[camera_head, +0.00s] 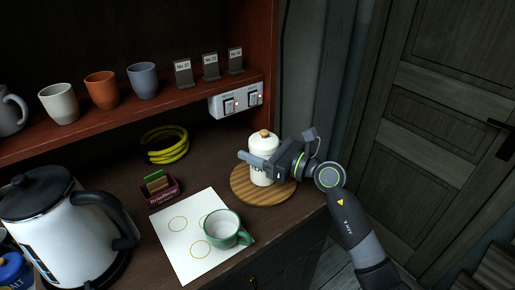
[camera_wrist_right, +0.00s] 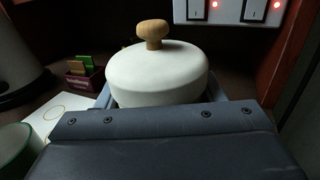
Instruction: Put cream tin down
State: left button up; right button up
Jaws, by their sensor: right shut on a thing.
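The cream tin (camera_head: 264,145) is a white lidded canister with a wooden knob and dark lettering on its side. It stands upright at the round striped wooden board (camera_head: 245,190); I cannot tell whether its base touches the board. My right gripper (camera_head: 262,163) comes in from the right and is shut around the tin's body. In the right wrist view the tin's lid and knob (camera_wrist_right: 155,75) rise above the gripper, which hides the lower body. My left gripper is not in view.
A green and white cup (camera_head: 226,229) stands on a white sheet with circles (camera_head: 180,215). The shelf (camera_head: 150,112) with cups and a switch panel (camera_head: 236,101) is behind.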

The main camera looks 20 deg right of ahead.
jog(key=shift+f, duration=0.1)
jog(key=o, duration=1)
jog(key=b+v, duration=0.3)
jog(key=v, duration=0.9)
